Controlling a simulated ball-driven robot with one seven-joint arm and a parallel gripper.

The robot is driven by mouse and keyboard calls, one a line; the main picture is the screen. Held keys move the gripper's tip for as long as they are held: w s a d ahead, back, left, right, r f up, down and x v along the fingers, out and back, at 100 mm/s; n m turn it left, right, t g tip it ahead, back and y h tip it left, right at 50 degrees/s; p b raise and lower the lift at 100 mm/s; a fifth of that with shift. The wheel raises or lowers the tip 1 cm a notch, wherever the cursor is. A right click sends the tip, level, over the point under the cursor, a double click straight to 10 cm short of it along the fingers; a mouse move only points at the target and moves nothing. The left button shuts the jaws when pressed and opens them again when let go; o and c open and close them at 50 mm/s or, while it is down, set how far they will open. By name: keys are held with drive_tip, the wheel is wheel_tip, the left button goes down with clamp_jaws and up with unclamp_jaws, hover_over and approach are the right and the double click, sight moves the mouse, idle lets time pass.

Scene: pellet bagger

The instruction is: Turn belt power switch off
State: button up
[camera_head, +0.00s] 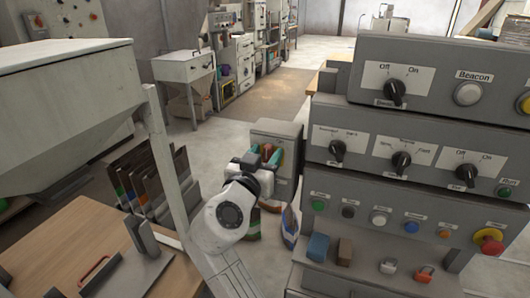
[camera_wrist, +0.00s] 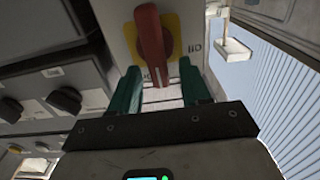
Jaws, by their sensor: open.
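A red rotary handle (camera_wrist: 151,45) on a yellow plate (camera_wrist: 174,28) is on the front of a grey box (camera_wrist: 195,55). The handle points roughly up and down in the wrist view. Its plate has markings that I cannot read surely. The grey box (camera_head: 277,128) stands left of the control panel in the head view, partly hidden by my arm. My gripper (camera_wrist: 161,88) is open, its green fingers on either side below the handle's lower end, not shut on it. It also shows in the head view (camera_head: 266,157). No readable label names the belt power switch.
A stepped grey control panel (camera_head: 340,195) fills the right, with black knobs (camera_head: 395,90), coloured buttons and a red emergency button (camera_head: 489,241). Small blocks and padlocks lie on its ledge. A hopper (camera_head: 60,90) and wooden table (camera_head: 70,245) stand left. Open floor lies behind the box.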

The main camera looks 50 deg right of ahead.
drive_tip(key=shift+d, duration=0.15)
drive_tip(key=shift+c, duration=0.4)
clamp_jaws()
drive_tip(key=shift+f, duration=0.1)
